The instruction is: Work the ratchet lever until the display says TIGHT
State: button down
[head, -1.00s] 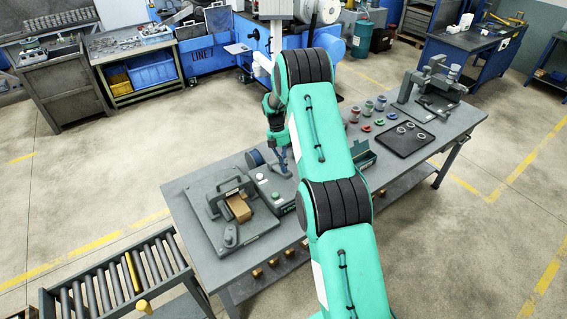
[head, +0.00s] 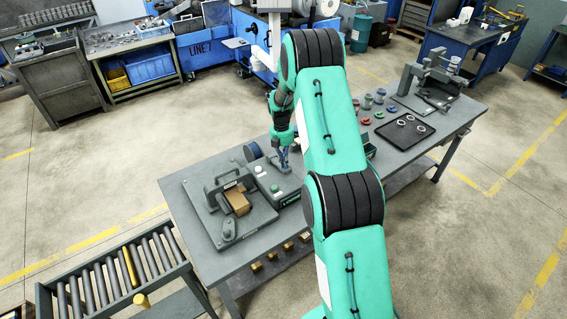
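My gripper (head: 283,163) points down over the workbench, just above or beside a grey control box (head: 272,184) with buttons on top. Its fingers are small and partly blend with the box, so I cannot tell whether they are open or touching anything. A small upright lever-like part (head: 228,230) stands at the fixture's front. I cannot tell for certain which part is the ratchet lever.
A dark blue reel (head: 252,152) stands behind the control box. My arm hides the bench middle. To the right are several coloured spools, a black tray (head: 405,145) with pale rings and a grey press (head: 430,85). A roller conveyor (head: 110,275) stands at front left.

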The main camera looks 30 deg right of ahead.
jog(key=shift+s+f+t+b, duration=0.3)
jog(key=shift+f+b, duration=0.1)
jog(key=shift+f, duration=0.15)
jog(key=shift+s+f, duration=0.25)
jog(key=shift+f, duration=0.3)
notch_tip(320, 180, up, 14)
jog(key=shift+r, duration=0.2)
dwell(0.4)
jog(key=shift+w, duration=0.1)
dwell(1.4)
jog(key=shift+a+r, duration=0.1)
